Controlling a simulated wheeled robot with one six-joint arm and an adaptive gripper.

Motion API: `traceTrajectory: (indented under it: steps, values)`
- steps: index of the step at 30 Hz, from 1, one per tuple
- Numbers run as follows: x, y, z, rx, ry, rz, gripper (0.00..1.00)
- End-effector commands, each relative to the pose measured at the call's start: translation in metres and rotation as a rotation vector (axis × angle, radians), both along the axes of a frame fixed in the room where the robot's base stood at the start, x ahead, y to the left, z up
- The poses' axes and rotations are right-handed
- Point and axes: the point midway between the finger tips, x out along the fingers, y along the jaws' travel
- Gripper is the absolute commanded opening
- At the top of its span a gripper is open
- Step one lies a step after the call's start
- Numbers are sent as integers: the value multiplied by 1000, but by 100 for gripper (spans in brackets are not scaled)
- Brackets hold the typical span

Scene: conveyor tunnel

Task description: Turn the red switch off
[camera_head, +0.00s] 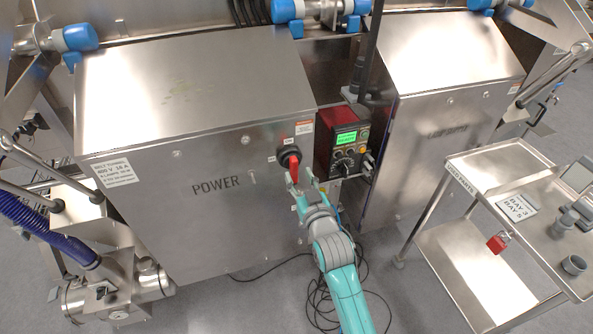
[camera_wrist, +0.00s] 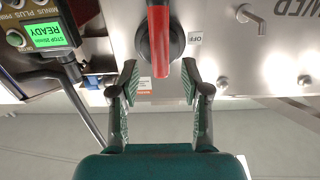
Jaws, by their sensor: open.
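The red switch is a rotary handle (camera_head: 292,168) on a black round base, on the front of the steel cabinet marked POWER. The handle stands about upright in line with the panel; small labels sit above and to the left of its base. The wrist view shows the panel upside down, with the red handle (camera_wrist: 159,35) running up out of the frame and an OFF label (camera_wrist: 195,38) to its right. My gripper (camera_head: 304,180) is open in front of the switch. In the wrist view its fingertips (camera_wrist: 159,72) are spread either side of the handle's near end, apart from it.
A red control box (camera_head: 342,140) with a green display stands close right of the switch. A second steel cabinet (camera_head: 440,120) is beyond it. A steel cart (camera_head: 500,190) with a red padlock (camera_head: 497,243) stands at right. Black cables (camera_head: 325,295) lie on the floor.

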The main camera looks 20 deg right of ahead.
Motion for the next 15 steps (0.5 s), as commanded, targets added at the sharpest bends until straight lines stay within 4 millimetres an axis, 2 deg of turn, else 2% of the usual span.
traceTrajectory:
  steps: [6,15]
  values:
    - [24,0,0,0,-1,0,47]
    - [31,0,0,0,0,0,47]
